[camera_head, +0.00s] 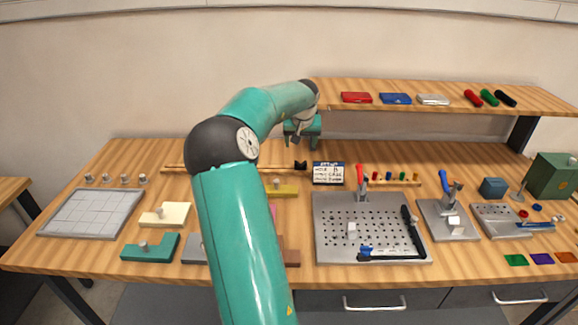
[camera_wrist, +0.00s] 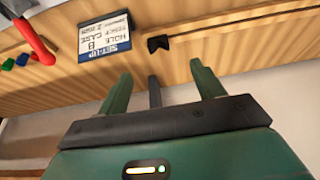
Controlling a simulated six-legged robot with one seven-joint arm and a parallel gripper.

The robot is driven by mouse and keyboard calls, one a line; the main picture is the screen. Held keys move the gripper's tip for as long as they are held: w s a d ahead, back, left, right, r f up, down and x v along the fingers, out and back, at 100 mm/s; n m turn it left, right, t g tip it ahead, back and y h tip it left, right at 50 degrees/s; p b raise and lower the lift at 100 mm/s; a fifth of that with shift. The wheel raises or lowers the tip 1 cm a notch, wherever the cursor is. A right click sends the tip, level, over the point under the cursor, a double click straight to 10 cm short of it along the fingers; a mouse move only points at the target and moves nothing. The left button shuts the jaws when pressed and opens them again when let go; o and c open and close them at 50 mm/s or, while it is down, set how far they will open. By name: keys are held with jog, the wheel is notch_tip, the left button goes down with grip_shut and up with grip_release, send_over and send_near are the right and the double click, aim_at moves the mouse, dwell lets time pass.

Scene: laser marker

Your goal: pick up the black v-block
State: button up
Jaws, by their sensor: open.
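The black v-block (camera_head: 300,165) is a small dark notched piece near the back of the wooden bench, beside the set-up card. In the wrist view the black v-block (camera_wrist: 157,44) lies beyond my fingertips, roughly in line with the gap between them. My gripper (camera_head: 301,143) is green and open, just above and behind the block in the head view. In the wrist view my gripper (camera_wrist: 161,70) has its two fingers spread, with nothing between the tips. The block and fingers appear apart.
The set-up card (camera_head: 328,173) stands right of the block. A thin rod (camera_head: 222,169) runs along the bench to its left. A yellow piece (camera_head: 283,191) lies in front. A perforated plate (camera_head: 370,228) is at front right. A raised shelf (camera_head: 440,92) spans the back right.

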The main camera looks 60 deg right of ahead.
send_over(300, 166)
jog(key=s+a, duration=0.2)
notch_tip(300, 166, down, 8)
jog(key=shift+w+x, duration=0.2)
jog(key=shift+x, duration=2.45)
jog(key=shift+a, duration=0.1)
jog(key=shift+c, duration=0.5)
jog(key=c, duration=1)
